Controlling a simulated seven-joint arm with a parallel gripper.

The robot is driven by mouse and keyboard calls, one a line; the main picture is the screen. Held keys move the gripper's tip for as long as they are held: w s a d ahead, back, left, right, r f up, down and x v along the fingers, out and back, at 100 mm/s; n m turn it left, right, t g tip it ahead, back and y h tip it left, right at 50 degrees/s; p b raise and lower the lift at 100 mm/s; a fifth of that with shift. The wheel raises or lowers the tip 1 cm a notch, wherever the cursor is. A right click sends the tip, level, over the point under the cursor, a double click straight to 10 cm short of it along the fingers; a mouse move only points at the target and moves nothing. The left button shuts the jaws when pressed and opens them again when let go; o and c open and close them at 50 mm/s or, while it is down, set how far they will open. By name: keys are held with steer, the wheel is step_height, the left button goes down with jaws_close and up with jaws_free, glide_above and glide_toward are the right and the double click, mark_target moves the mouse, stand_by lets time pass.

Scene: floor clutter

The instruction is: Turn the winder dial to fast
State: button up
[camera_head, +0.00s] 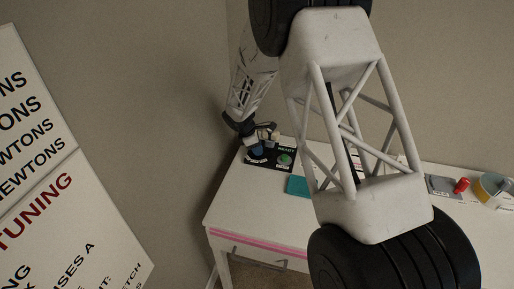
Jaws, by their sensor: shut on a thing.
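The black winder panel (250,161) lies at the left end of the white table, with small white lettering that seems to read "READY". A blue dial (257,150) sits at the panel's left side, and a green round button (284,159) is at its right. My gripper (255,143) reaches down from above at the panel's left side and is shut on the blue dial. The fingertips are small and partly hidden, and I cannot read the dial's pointer or its setting marks.
The white table (225,205) has a pink stripe along its front edge. A teal block (298,186) lies right of the panel. A red cylinder (461,185) and a tape roll (493,187) are at the far right. A printed board (70,170) stands at left.

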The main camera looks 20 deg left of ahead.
steer(key=shift+m+g, duration=0.4)
steer(key=shift+m, duration=0.8)
steer(key=o, duration=0.9)
steer(key=shift+o, duration=0.2)
steer(key=shift+a+r, duration=0.1)
steer(key=v, duration=0.7)
steer(key=shift+r, duration=0.25)
steer(key=shift+a, duration=0.15)
